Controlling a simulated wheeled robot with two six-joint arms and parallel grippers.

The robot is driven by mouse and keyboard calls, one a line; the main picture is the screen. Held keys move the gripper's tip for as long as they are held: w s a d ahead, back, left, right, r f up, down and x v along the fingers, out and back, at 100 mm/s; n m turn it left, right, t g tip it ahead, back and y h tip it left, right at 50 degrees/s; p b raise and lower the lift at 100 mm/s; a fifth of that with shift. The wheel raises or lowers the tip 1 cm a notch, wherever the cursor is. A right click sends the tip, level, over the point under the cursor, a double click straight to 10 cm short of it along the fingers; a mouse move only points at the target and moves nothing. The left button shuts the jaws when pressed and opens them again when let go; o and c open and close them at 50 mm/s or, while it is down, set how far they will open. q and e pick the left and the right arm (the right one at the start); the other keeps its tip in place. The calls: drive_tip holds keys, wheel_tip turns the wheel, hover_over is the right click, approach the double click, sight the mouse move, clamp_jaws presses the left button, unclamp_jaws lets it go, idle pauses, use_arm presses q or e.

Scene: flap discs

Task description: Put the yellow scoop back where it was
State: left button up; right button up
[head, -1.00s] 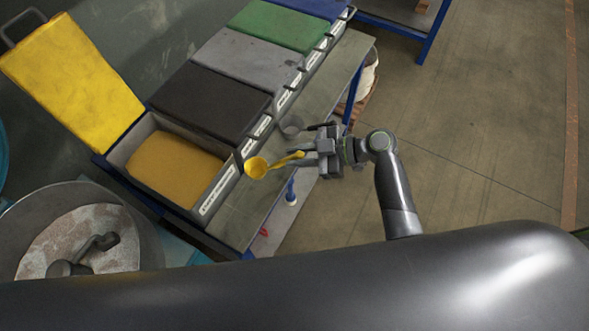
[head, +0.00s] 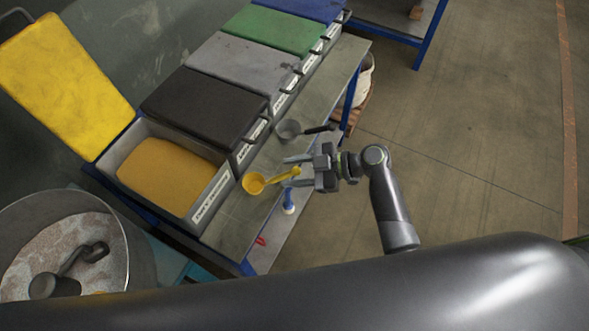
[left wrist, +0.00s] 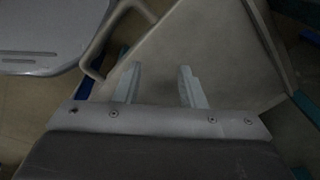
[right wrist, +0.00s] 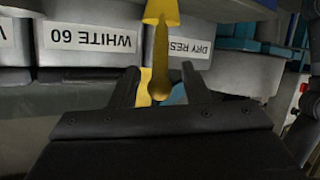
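The yellow scoop (head: 254,184) lies on the grey ledge (head: 232,212) in front of the open bin of yellow material (head: 170,175), its handle pointing right. My right gripper (head: 296,171) is open, its fingers on either side of the handle end. In the right wrist view the scoop handle (right wrist: 160,50) comes down between the spread fingertips (right wrist: 160,85), with a gap on each side. My left gripper (left wrist: 160,85) is open and empty in the left wrist view; it is not seen in the head view.
A grey scoop with a black handle (head: 289,130) lies further along the ledge. A blue and white item (head: 289,201) stands below the ledge. The yellow lid (head: 62,85) is tipped open; black, grey and green lids are shut. A metal drum (head: 125,240) stands lower left.

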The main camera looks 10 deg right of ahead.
use_arm(q)
drive_tip(key=shift+r+p, duration=0.3)
drive_tip(key=shift+p, duration=0.05)
use_arm(e)
drive_tip(key=v, duration=1.2)
drive_tip(key=s+d+f+m+h, duration=0.3)
drive_tip(key=d+f+m, duration=0.1)
drive_tip(key=f, duration=0.6)
drive_tip(key=s+d+f+m+h, duration=0.25)
drive_tip(key=f+m, duration=0.25)
drive_tip(key=f, duration=0.4)
drive_tip(key=s+d+f+m+h, duration=0.2)
drive_tip(key=d+f+m+h, duration=0.2)
drive_tip(key=f, duration=0.6)
drive_tip(key=s+d+f+m+h, duration=0.1)
drive_tip(key=s+f, duration=0.3)
drive_tip(key=s, duration=0.5)
drive_tip(key=s+d+f+m+g+h, duration=0.1)
drive_tip(key=s+f+m+h, duration=0.1)
drive_tip(key=s+f, duration=0.3)
drive_tip(key=s+d+f+m+h, duration=0.1)
drive_tip(key=s+f, duration=0.4)
drive_tip(key=s, duration=0.8)
drive_tip(key=shift+m+g+h, duration=0.4)
drive_tip(key=shift+m+h, duration=0.15)
drive_tip(key=shift+m, duration=0.05)
